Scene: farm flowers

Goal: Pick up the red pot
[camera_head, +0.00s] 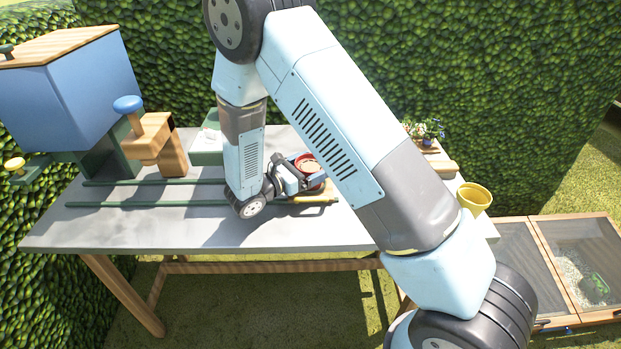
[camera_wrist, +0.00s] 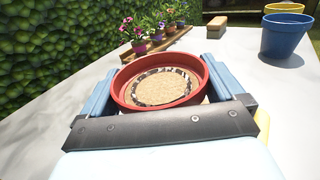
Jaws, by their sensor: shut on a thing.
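The red pot (camera_wrist: 197,67) fills the middle of the wrist view, with brown, grainy soil inside a dark ring. My gripper (camera_wrist: 161,88) has one blue finger on each side of the pot and is shut on it. In the head view the red pot (camera_head: 308,164) shows at the end of my arm, over the grey table, partly hidden by my gripper (camera_head: 297,174). The pot looks upright. I cannot tell whether its base touches the table.
The grey table (camera_head: 140,233) has green rails (camera_head: 140,204) and a blue hopper machine (camera_head: 90,95) at left. Potted flowers (camera_wrist: 158,30) stand on a wooden tray at the back. A blue pot (camera_wrist: 284,36) and a yellow pot (camera_head: 474,197) stand at right. Hedges close the back.

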